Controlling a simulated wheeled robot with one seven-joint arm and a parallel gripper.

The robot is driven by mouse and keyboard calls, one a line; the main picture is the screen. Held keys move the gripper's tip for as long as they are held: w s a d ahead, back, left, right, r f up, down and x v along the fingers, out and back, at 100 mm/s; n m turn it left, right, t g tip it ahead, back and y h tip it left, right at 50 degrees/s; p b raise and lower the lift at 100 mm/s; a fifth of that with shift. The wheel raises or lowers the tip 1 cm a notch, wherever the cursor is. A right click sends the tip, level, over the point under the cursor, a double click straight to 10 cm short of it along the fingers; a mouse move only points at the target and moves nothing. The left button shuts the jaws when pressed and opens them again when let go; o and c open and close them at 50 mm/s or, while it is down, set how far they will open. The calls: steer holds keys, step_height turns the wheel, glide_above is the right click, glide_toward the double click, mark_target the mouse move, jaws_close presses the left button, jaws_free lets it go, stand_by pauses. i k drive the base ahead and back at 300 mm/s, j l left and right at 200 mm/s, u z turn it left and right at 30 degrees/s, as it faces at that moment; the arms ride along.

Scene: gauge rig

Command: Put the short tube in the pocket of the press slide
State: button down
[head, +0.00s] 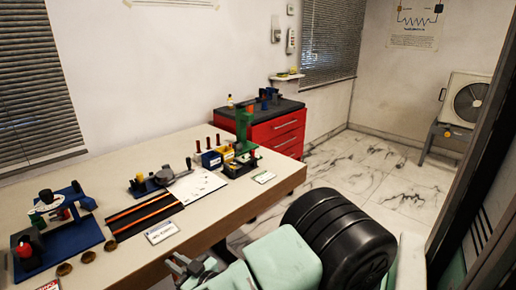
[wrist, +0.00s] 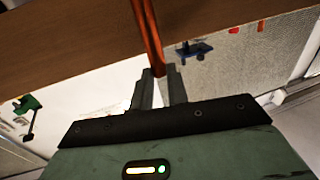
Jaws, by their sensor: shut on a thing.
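In the wrist view my gripper (wrist: 159,72) is shut on a copper-coloured tube (wrist: 150,35). The tube runs from between the fingertips to the top edge of the picture, so its far end is out of view. In the head view a green press (head: 243,130) stands at the table's far right end. A green upright thing, probably the press, also shows at the left of the wrist view (wrist: 30,104). I cannot make out the press slide or its pocket. In the head view my arm fills the bottom middle and the held tube cannot be made out.
A dark rack with orange strips (head: 143,215) lies mid-table, with a white label (head: 162,232) in front. Blue fixtures (head: 60,245) stand at the left. A red drawer cabinet (head: 280,130) stands beyond the table.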

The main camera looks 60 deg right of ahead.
mark_target(236, 150)
steer(key=l+z, duration=0.35)
steer(key=l, duration=0.85)
steer(key=l+z, duration=0.35)
steer(key=l, duration=0.9)
